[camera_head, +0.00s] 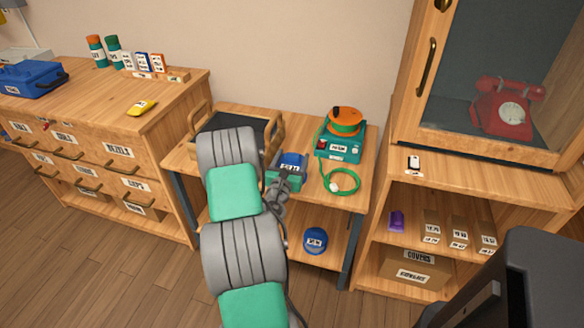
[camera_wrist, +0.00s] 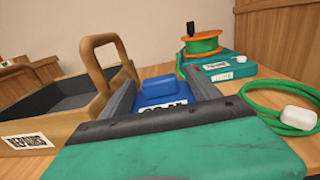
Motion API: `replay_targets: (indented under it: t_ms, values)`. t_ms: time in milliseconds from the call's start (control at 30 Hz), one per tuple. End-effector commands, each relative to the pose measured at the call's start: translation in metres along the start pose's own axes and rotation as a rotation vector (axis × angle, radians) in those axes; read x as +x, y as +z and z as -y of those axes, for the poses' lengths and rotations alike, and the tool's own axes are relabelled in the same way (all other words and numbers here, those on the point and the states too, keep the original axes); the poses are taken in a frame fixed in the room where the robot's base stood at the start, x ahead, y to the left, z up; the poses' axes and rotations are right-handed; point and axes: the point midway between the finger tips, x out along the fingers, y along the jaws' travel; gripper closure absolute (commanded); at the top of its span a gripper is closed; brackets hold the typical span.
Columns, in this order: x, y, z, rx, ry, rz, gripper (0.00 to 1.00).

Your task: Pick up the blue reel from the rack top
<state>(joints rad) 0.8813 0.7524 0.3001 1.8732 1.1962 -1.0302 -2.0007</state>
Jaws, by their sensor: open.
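The blue reel (camera_head: 293,159) is on the top of the low wooden rack (camera_head: 352,198), right of the tray. In the wrist view the blue reel (camera_wrist: 165,87) has a white label, its lower part cut off by my gripper's body. My gripper (camera_wrist: 164,78) is open. Its two grey fingers point toward the reel, one to each side of it in the picture. I cannot tell whether they touch it. In the head view my gripper (camera_head: 287,168) is low over the rack top, and its teal body covers the near part of the reel.
A wooden tray (camera_wrist: 75,115) marked REPAIRS is close on the left. An orange reel (camera_head: 345,121) sits on a teal case (camera_head: 341,148) at the back right. A coiled green cable (camera_head: 341,181) lies on the right. Another blue round item (camera_head: 315,240) is on the lower shelf.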

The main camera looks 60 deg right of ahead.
Motion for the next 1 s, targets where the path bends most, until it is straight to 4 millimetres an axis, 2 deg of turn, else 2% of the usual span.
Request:
replay_targets:
  t_ms: [167, 1000]
  values:
    - [-0.0001, -0.0003, -0.0004, 0.0, 0.001, 0.0, 0.3]
    - [-0.0005, 0.0001, -0.0007, 0.0, 0.001, 0.0, 0.99]
